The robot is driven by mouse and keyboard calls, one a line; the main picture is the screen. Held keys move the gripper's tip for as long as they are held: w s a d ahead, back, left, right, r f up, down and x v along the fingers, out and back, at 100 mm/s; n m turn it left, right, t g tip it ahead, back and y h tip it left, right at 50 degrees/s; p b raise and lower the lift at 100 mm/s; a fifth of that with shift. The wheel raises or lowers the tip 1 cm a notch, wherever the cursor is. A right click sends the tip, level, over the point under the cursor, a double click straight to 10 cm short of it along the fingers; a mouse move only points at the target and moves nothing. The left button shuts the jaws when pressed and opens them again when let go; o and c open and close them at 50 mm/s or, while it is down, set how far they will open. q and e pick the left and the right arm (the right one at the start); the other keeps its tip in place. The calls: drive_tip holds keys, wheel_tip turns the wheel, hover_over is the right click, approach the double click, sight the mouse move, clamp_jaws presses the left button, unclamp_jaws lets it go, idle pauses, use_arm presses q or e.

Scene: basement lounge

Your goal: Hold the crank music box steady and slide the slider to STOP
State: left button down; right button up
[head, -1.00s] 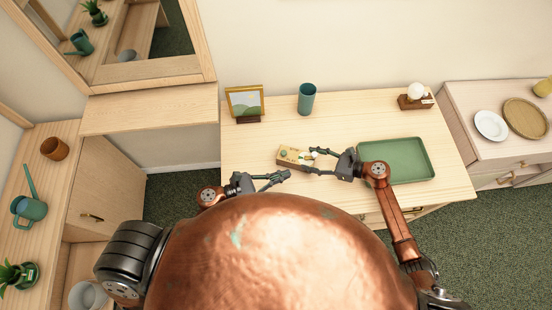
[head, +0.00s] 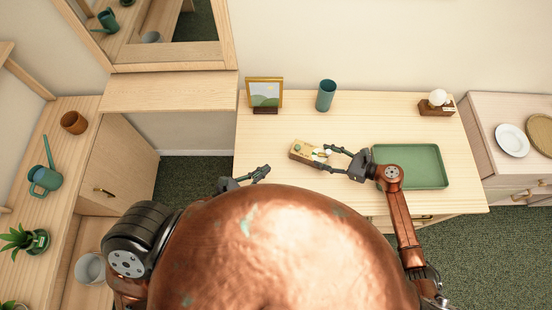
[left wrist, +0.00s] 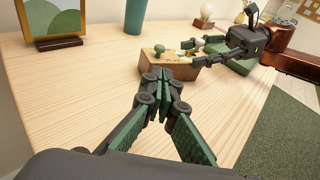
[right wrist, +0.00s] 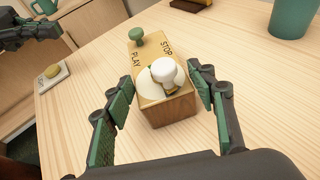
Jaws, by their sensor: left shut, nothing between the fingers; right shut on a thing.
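The crank music box (head: 299,149) is a small wooden box with a yellow top, lying on the light wood table. In the right wrist view its top (right wrist: 151,66) carries the words PLAY and STOP. A green knob (right wrist: 136,36) stands at the far left corner on the PLAY side, and a white knob (right wrist: 165,72) on a pale disc is at the near end. My right gripper (head: 329,158) is shut on the box's near end, a finger on each side. My left gripper (head: 267,169) is shut and empty, left of the box and apart from it.
A green tray (head: 440,181) lies right of the box. A picture frame (head: 264,93), a teal cup (head: 326,95) and a bulb on a wooden block (head: 437,108) stand along the back.

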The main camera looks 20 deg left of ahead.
sight(292, 150)
use_arm(q)
drive_tip(key=x, duration=1.3)
drive_tip(key=shift+w, duration=0.1)
use_arm(e)
drive_tip(key=shift+f, duration=0.1)
use_arm(q)
drive_tip(key=shift+w, duration=0.1)
drive_tip(key=shift+w+d, duration=0.1)
drive_tip(key=shift+w, duration=1.25)
use_arm(e)
drive_tip(key=shift+c, duration=0.3)
use_arm(q)
drive_tip(key=v, duration=1.4)
use_arm(e)
drive_tip(key=o, duration=1.6)
drive_tip(key=shift+c, duration=0.2)
